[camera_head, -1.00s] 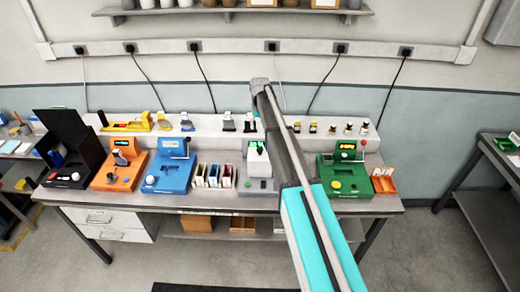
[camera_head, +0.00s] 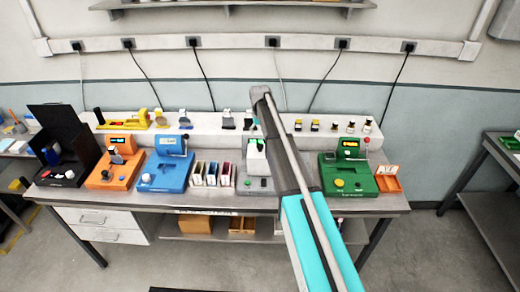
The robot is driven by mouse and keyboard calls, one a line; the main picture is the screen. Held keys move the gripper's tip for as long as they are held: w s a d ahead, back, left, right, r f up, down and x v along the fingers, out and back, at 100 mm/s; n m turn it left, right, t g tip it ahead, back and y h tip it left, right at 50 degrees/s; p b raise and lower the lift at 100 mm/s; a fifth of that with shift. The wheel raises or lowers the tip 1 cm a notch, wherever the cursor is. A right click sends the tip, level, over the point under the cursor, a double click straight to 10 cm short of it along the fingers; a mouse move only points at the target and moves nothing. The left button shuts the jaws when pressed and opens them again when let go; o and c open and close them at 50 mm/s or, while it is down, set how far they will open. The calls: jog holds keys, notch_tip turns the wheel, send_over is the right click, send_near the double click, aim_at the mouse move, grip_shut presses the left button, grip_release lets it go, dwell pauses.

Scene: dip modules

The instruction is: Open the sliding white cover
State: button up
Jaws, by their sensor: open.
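A grey module (camera_head: 260,184) stands on the bench right of centre, partly covered by my arm. A white block-like part (camera_head: 257,162) rises on it, with a small green patch at its top. This may be the white cover; it is too small to tell how it slides or whether it is open. My arm reaches up from the bottom of the view, and its upper end is above and just right of the module. My gripper cannot be made out; the arm hides the space behind it.
An orange module (camera_head: 103,178), a blue module (camera_head: 158,181) and an open black case (camera_head: 84,148) stand left. Small coloured boxes (camera_head: 212,174) are beside the grey module. A green module (camera_head: 345,190) and an orange tray (camera_head: 388,184) stand right. A raised ledge runs behind.

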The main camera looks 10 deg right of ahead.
aim_at(260, 146)
jog(key=shift+f+b, duration=3.25)
jog(key=shift+f, duration=0.3)
grip_shut()
